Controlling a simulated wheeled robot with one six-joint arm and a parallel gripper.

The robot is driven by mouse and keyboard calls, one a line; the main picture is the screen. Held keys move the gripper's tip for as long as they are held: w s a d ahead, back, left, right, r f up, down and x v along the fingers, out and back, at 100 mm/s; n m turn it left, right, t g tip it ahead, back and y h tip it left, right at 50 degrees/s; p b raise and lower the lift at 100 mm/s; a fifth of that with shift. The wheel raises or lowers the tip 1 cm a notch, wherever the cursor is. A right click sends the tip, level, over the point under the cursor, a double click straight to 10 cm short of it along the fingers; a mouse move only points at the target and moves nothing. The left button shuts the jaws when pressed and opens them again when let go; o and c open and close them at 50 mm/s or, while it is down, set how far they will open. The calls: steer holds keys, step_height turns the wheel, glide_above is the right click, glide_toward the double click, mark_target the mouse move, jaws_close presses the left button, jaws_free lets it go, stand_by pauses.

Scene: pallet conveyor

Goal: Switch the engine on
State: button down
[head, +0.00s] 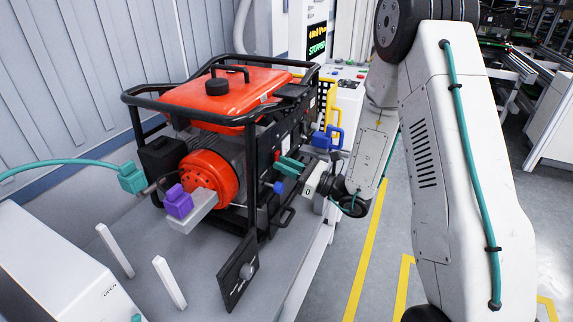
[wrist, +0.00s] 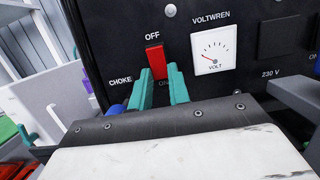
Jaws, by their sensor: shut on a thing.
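The engine is a generator with an orange-red tank (head: 225,95) in a black frame, on a grey surface. Its black control panel (wrist: 110,50) fills much of the wrist view. My gripper (head: 291,166) reaches the panel from the right. In the wrist view, its teal fingers (wrist: 161,88) are shut on the switch's lower part. A voltmeter (wrist: 216,51) is right of the switch. A blue knob (head: 279,188) is below the fingers, near the CHOKE label.
A purple block (head: 179,202) is on the engine's near end. A teal plug (head: 132,178) with a cable is at the left. A black plate (head: 239,271) stands in front. The floor (head: 375,260) at right is clear.

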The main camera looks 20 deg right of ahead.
steer(key=shift+f, duration=0.1)
stand_by(0.3)
steer(key=c, duration=1.3)
jaws_free()
steer(key=shift+v, duration=3.9)
steer(key=shift+a+f, duration=0.15)
steer(key=shift+f, duration=0.05)
